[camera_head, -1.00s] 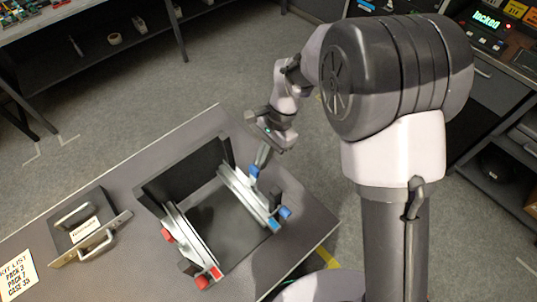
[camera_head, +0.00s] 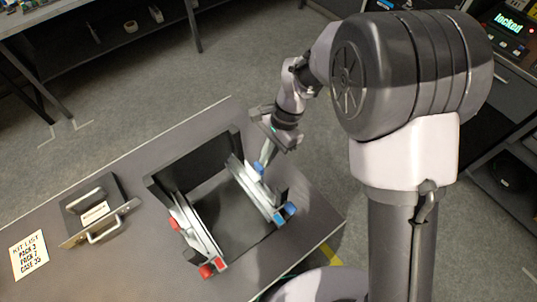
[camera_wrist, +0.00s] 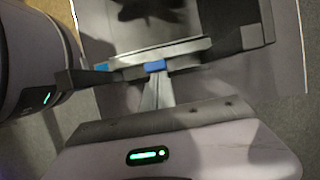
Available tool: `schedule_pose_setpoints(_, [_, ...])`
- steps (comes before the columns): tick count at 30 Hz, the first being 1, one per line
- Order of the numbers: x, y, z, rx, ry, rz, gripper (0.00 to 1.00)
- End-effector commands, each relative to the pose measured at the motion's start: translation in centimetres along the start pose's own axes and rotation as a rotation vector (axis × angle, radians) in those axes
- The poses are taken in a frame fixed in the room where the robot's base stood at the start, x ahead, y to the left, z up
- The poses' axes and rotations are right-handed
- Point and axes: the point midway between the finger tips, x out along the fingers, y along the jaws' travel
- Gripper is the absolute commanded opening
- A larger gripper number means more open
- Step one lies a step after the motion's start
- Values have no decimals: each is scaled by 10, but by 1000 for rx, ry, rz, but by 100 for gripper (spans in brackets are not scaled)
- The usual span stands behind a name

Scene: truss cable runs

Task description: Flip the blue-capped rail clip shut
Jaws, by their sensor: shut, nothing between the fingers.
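A dark upright piece (camera_head: 281,194) stands by that end. My gripper (camera_head: 264,160) is shut and empty, with its tips at the blue cap partway along. In the wrist view the closed fingers (camera_wrist: 155,80) point at this blue cap (camera_wrist: 154,66); I cannot tell whether they touch. A dark arm (camera_wrist: 88,78) sticks out left of them, near another blue piece (camera_wrist: 101,67).
The left rail (camera_head: 195,232) has red parts. A bench with a "locked" display (camera_head: 509,22) stands at the far right.

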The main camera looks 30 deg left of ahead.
Motion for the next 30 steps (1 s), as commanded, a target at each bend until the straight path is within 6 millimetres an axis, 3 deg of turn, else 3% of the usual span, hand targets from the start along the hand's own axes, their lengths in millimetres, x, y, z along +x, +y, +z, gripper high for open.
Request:
schedule_pose_setpoints(5, [2, 1, -6, 3, -9, 4, 0])
schedule_pose_setpoints(8, [-9, 0, -6, 3, -8, 2, 0])
schedule_pose_setpoints(21, [-146, 0, -5, 0, -5, -2, 0])
schedule_pose_setpoints(25, [-167, 0, -6, -1, -5, -2, 0])
schedule_pose_setpoints(30, [-175, 1, -6, 0, -7, -1, 0])
